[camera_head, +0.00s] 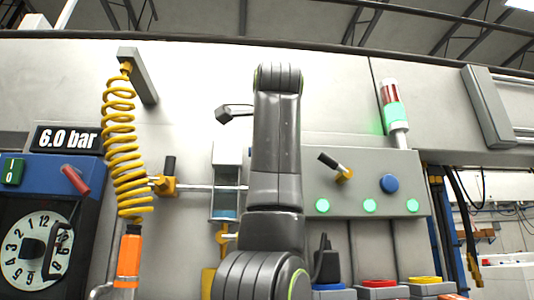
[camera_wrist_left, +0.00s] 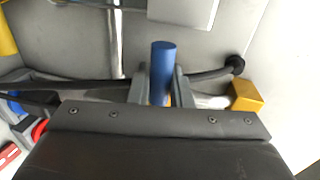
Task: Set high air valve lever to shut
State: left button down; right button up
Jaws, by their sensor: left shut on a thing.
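In the left wrist view a blue cylindrical handle (camera_wrist_left: 162,72) stands between the two grey fingers of my left gripper (camera_wrist_left: 161,85), which is shut on it. The handle's lower end is hidden by the gripper body. A yellow block (camera_wrist_left: 247,96) sits to the right of the fingers. In the head view my left arm covers the middle of the panel and hides the gripper and the blue handle. A yellow valve with an upright black lever (camera_head: 168,166) sits on the horizontal pipe left of my arm. I cannot tell which lever is the high air valve's. My right gripper is not in view.
A coiled yellow hose (camera_head: 122,150) hangs at the left, beside a 6.0 bar display (camera_head: 67,138) and a dial (camera_head: 28,248). A grey panel (camera_head: 370,205) with a black lever (camera_head: 329,161), a blue button and green lights is to the right. Coloured buttons line the bottom right.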

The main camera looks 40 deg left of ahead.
pick_arm(q)
jog(key=shift+r, duration=0.15)
dwell(0.5)
jog(key=c, duration=1.4)
grip_release()
jog(key=shift+o, duration=0.2)
jog(key=b+v, duration=0.2)
jog(key=v, duration=1.5)
jog(key=shift+d+b, duration=0.2)
jog(key=shift+b, duration=0.2)
jog(key=shift+r, duration=0.1)
